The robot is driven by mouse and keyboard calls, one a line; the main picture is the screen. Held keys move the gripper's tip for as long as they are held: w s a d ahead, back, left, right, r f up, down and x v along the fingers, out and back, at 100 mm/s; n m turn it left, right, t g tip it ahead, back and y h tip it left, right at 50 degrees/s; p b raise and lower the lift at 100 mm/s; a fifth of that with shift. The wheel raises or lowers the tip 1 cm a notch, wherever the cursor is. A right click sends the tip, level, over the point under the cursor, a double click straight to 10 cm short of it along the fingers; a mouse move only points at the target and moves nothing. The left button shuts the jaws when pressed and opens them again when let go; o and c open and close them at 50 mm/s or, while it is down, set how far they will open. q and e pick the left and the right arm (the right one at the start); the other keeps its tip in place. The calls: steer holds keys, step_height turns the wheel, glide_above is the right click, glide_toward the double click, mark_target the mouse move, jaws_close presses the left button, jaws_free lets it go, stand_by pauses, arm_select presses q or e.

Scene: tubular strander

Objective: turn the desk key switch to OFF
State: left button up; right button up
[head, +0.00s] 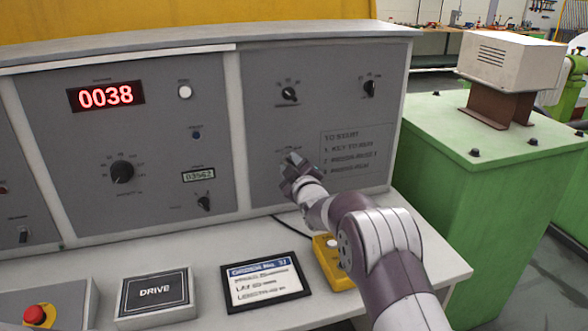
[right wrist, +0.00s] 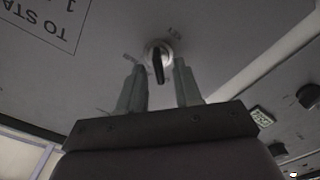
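The desk key switch (right wrist: 158,53) shows in the right wrist view as a round light collar with a dark key or handle standing out from it. My right gripper (right wrist: 159,70) is open, with one finger on each side of the key; I see a gap on both sides and no clear contact. In the head view my right gripper (head: 293,162) is at the right-hand grey panel (head: 262,125), below its upper knobs, and hides the switch. The position marks around the switch are too blurred to read. My left gripper is not in view.
The panel also bears two upper knobs (head: 289,94) and a printed start list (head: 352,152). A yellow box (head: 332,262), an order sign (head: 264,282), a DRIVE box (head: 154,294) and a red stop button (head: 38,315) are on the desk. A green cabinet (head: 470,190) stands at the right.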

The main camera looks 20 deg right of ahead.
steer(key=s+b, duration=0.1)
steer(key=s, duration=1.1)
steer(key=shift+s+d, duration=0.2)
steer(key=shift+s, duration=0.05)
